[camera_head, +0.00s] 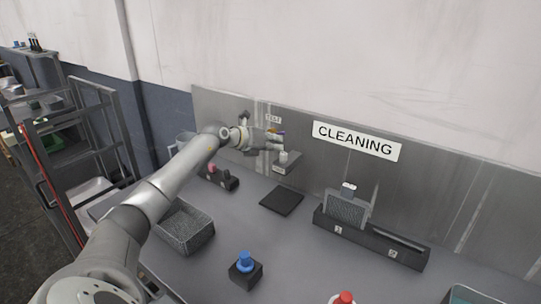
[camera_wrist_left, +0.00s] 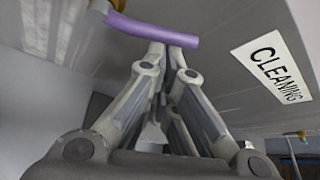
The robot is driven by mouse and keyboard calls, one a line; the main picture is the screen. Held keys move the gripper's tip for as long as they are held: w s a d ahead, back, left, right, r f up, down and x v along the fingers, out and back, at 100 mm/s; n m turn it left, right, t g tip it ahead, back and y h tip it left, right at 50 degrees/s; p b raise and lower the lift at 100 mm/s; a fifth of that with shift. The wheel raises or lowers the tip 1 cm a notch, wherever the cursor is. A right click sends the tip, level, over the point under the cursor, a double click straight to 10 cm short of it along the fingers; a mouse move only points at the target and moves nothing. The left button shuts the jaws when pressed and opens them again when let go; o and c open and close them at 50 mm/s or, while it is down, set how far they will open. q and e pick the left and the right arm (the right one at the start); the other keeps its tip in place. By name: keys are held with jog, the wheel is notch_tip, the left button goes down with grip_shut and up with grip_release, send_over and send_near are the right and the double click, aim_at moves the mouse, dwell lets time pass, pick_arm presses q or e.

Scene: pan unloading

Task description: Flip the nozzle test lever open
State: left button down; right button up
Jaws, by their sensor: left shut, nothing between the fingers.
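The lever, a purple bar (camera_wrist_left: 150,29), shows in the left wrist view in front of my fingertips. It runs from a brass-coloured fitting (camera_wrist_left: 101,6) at upper left toward the right. My left gripper (camera_wrist_left: 168,47) is shut and empty, its fingertips right at the bar's right half; I cannot tell whether they touch it. In the head view my left gripper (camera_head: 279,140) is at the back wall panel, just below a small TEST label (camera_head: 273,119). The lever is mostly hidden there behind the gripper. My right gripper is not in view.
A CLEANING sign (camera_head: 357,141) is on the metal back panel. The counter holds a wire basket (camera_head: 185,232), a dark pad (camera_head: 281,201), a black rack (camera_head: 375,238), a blue-topped block (camera_head: 245,268) and a red-topped item (camera_head: 343,298). Shelving (camera_head: 95,130) stands at left.

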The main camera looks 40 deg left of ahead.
pick_arm(q)
jog(key=a+r+n+t+h+b, duration=0.3)
jog(key=r+n+t+h, duration=0.1)
jog(key=n, duration=0.5)
jog(key=shift+s+a+r+h, duration=0.15)
jog(key=shift+a+r+h, duration=0.25)
jog(key=shift+h, duration=0.3)
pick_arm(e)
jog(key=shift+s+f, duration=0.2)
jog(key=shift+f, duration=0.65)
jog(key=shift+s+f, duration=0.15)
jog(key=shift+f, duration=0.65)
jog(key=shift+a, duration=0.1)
